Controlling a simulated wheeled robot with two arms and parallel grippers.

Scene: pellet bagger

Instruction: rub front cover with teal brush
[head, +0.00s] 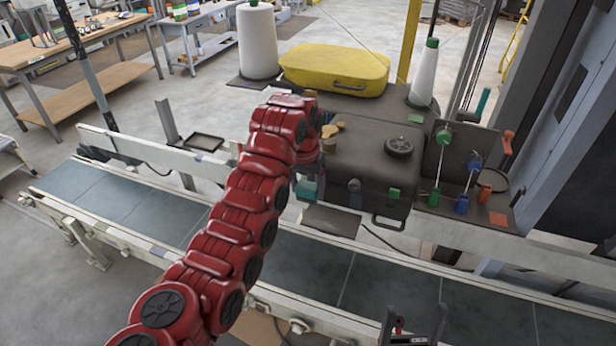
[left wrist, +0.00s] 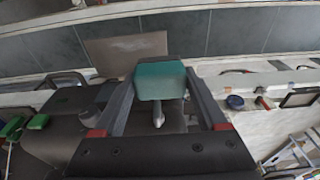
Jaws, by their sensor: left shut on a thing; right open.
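The teal brush (head: 306,190) shows just below the end of my red left arm in the head view. In the left wrist view the teal brush (left wrist: 161,80) sits between the two fingers of my left gripper (left wrist: 158,68), which is shut on it. The front cover (head: 374,201) appears to be the dark front face of the machine, right of the brush. Whether the brush touches it is unclear, as my arm hides part of that spot. My right gripper (head: 412,328) is open and empty at the bottom edge, over the conveyor.
A conveyor (head: 375,285) with pale rails runs across in front of the machine. A flat grey plate (head: 330,221) juts out below the brush. On the machine are a black knob (head: 398,147) and a yellow case (head: 335,68). Colored-handled tools (head: 441,165) stand at the right.

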